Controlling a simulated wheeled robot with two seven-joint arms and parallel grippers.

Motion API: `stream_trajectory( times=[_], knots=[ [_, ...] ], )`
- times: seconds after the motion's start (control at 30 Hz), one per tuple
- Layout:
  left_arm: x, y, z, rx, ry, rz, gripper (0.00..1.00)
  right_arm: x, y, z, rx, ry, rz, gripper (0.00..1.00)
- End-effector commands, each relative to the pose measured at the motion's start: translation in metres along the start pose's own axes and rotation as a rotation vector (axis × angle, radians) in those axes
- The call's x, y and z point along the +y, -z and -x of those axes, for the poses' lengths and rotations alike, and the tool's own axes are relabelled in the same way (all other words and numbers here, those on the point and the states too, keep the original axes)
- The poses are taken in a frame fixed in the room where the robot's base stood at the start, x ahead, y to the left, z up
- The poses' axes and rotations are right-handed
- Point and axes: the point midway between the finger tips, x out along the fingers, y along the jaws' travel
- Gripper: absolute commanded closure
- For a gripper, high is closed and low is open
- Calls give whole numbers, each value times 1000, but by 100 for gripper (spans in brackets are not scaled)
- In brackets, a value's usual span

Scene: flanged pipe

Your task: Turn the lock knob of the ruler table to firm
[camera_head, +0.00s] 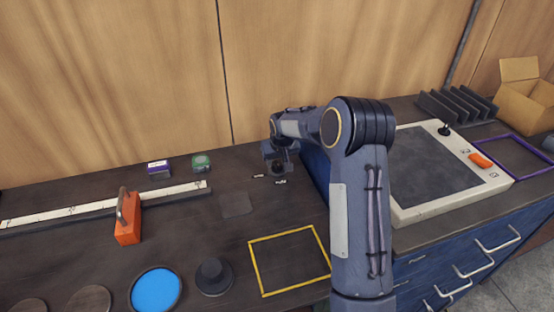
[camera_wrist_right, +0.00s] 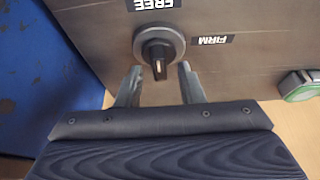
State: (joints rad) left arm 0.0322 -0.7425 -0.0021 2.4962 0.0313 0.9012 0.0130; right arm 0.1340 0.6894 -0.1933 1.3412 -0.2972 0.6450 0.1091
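The lock knob (camera_wrist_right: 160,50) is a dark round knob with a raised bar across it, in the right wrist view. A light mark shows on the bar's end nearest my gripper. The FREE label (camera_wrist_right: 157,4) is on the knob's far side and the FIRM label (camera_wrist_right: 212,40) to its right; both read upside down. My right gripper (camera_wrist_right: 160,67) is open, its fingers on either side of the knob's near part; I cannot tell whether they touch it. In the head view my right gripper (camera_head: 279,160) hides the knob above the dark table (camera_head: 190,235). My left gripper is not in view.
A long ruler (camera_head: 80,213) with an orange block (camera_head: 127,230) lies at left. A green-topped box (camera_head: 201,163) and a purple box (camera_head: 158,168) stand near the wall. A yellow frame (camera_head: 285,234) lies in front. A blue cabinet (camera_head: 430,262) adjoins on the right.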

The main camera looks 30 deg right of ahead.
Motion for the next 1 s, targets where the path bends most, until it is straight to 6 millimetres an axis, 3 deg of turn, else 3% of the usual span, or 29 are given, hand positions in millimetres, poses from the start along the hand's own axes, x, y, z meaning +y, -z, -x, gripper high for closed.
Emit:
stream_trajectory(
  times=[0.1, 0.37, 0.73, 1.0],
  knots=[
    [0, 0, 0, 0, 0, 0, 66, 0, 0, 0, 0, 0, 0, 65],
    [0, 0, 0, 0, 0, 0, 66, 0, 0, 0, 1, 0, 0, 100],
    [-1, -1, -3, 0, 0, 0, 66, 0, 0, 0, 1, -13, -28, 100],
    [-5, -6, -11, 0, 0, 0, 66, -1, 0, -1, 2, -72, -167, 100]
  ],
)
